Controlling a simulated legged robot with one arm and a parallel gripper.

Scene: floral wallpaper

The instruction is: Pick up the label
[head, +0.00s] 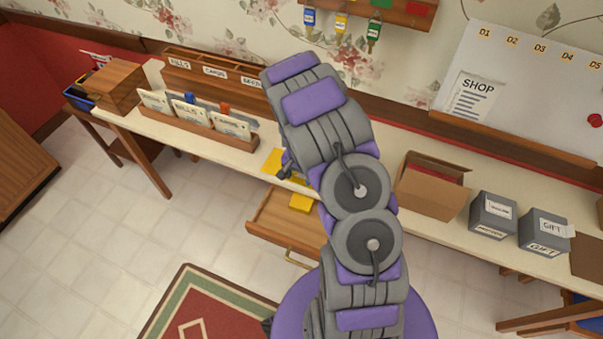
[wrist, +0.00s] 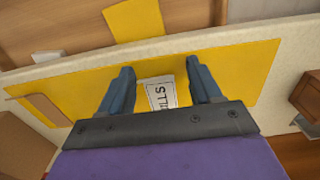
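A white label (wrist: 161,93) with dark lettering, partly readable as "LLS", lies on a yellow mat (wrist: 235,70) on the desk. In the wrist view my gripper (wrist: 160,76) is open, with one blue finger on each side of the label and gaps between. The label's near end is hidden behind the gripper body. I cannot tell whether the fingertips touch the mat. In the head view the yellow mat (head: 272,161) shows at the desk's front edge, and my arm hides much of it; the label cannot be made out there.
An open drawer (head: 275,222) below the desk edge holds a yellow item (head: 301,203). A card rack (head: 205,125) stands left. An open cardboard box (head: 430,190) and grey boxes (head: 492,215) stand right. Keys (head: 341,22) hang on the wall.

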